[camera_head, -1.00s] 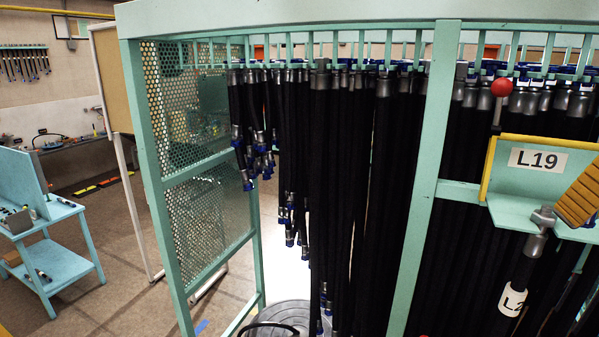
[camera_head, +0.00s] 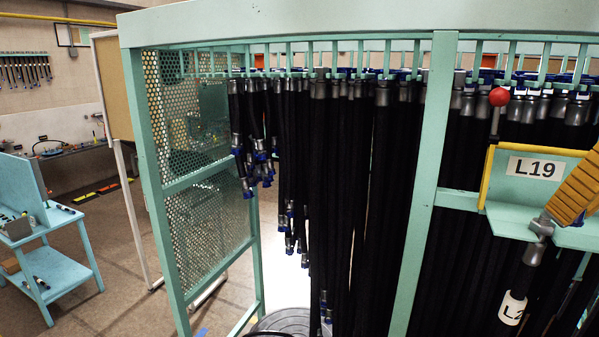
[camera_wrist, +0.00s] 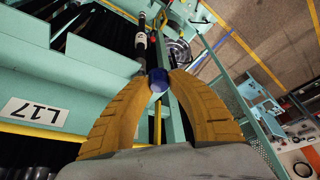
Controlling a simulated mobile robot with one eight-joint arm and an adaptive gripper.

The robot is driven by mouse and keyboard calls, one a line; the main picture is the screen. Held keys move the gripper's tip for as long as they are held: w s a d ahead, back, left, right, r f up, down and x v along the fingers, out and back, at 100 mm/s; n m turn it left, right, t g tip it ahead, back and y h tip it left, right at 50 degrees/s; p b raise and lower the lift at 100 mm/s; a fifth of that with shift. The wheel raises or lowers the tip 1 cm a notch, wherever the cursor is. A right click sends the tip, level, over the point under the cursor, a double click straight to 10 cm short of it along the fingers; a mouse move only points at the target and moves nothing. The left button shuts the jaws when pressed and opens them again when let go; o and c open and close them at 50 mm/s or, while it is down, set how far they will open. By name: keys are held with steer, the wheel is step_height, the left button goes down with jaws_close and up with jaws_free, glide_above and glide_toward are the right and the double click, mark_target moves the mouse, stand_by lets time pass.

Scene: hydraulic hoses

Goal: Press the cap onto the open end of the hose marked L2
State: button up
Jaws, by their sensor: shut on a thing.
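My gripper (camera_wrist: 160,76) has its two ribbed yellow fingers closed around a small blue cap (camera_wrist: 158,84) in the wrist view. In the wrist view the labelled hose (camera_wrist: 140,42) lies just beyond the cap. I cannot tell whether they touch.
A green rack post (camera_head: 425,190) and many hanging black hoses (camera_head: 340,200) fill the middle.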

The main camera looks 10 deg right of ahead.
mark_target(544, 214)
steer(key=shift+w+d+f+p, duration=0.1)
steer(key=shift+w+d, duration=0.45)
steer(key=shift+w, duration=0.3)
steer(key=shift+w+d+p, duration=0.1)
steer(key=shift+w+d, duration=0.4)
steer(key=shift+w, duration=0.4)
steer(key=shift+w+d+f+p, duration=0.1)
steer(key=shift+w+d, duration=0.45)
steer(key=shift+w, duration=0.3)
steer(key=shift+f+b, duration=0.75)
steer(key=shift+f, duration=0.55)
steer(key=shift+f, duration=0.2)
steer(key=o, duration=0.8)
